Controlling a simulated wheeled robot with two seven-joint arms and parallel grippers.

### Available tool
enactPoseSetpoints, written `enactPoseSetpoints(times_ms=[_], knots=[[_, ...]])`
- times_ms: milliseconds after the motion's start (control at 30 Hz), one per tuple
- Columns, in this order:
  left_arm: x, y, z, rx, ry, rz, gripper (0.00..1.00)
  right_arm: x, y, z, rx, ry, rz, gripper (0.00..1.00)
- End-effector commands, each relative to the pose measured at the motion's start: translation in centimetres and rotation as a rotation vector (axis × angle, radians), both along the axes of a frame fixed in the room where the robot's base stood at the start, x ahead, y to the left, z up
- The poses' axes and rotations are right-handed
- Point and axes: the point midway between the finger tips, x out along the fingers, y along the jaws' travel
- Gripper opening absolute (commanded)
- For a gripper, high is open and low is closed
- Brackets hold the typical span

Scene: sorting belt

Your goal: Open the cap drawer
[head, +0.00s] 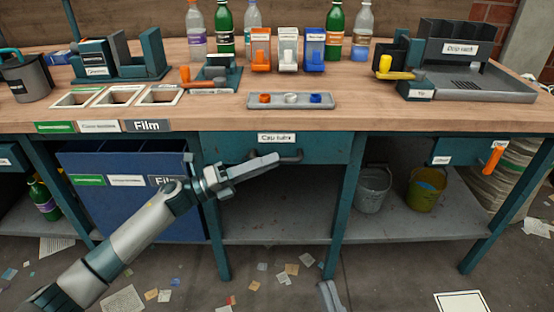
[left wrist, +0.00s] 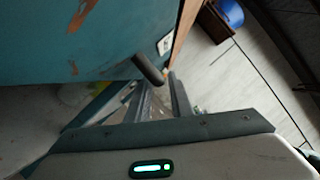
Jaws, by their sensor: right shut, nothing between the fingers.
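The cap drawer (head: 225,148) is a teal drawer under the bench top, with a white label (head: 277,138) and a dark bar handle (head: 291,158). Its front looks flush with the bench. My left gripper (head: 272,160) reaches in from the left, its fingertips at the handle's left part. In the left wrist view, the fingers (left wrist: 164,95) stand apart, with the dark handle (left wrist: 149,68) just ahead of their tips. I cannot tell whether the handle lies between them. My right gripper (head: 329,295) shows only its tip at the bottom edge, shut and empty.
On the bench top stand a cap tray (head: 290,106), orange, white and blue dispensers (head: 288,58), bottles and a scale (head: 480,85). A blue bin (head: 125,205) is left below. Grey and yellow buckets (head: 426,190) stand on the lower shelf. Paper scraps litter the floor.

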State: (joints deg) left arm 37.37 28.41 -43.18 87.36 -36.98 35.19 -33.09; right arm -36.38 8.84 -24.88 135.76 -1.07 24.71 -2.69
Motion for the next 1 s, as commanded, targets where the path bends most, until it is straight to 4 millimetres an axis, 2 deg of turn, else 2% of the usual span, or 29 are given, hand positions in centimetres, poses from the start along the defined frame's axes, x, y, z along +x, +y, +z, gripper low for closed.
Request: enactPoseSetpoints(times_ms=[100, 233, 633, 700, 733, 1000], knots=[[0.5, -1.4, 0.3, 0.000, -0.001, 0.000, 0.20, 0.2, -0.1, 0.3, 0.001, -0.014, -0.002, 0.00], [0.8, -2.4, 0.5, 0.000, 0.000, 0.000, 0.20, 0.3, -0.2, 0.6, 0.002, -0.027, -0.003, 0.00], [0.9, -2.7, 0.6, 0.000, 0.000, 0.000, 0.20, 0.2, -0.3, 0.7, 0.008, -0.028, -0.007, 0.00], [0.9, -2.7, 0.6, 0.000, 0.000, 0.000, 0.03, 0.2, -0.3, 0.7, 0.009, -0.026, -0.008, 0.00], [0.9, -2.7, 0.6, 0.000, 0.000, 0.000, 0.00, 0.2, -0.3, 0.6, 0.008, -0.025, -0.007, 0.00], [0.9, -2.7, 0.6, 0.001, 0.000, 0.001, 0.00, 0.2, -0.2, 0.6, 0.007, -0.023, -0.007, 0.00]])
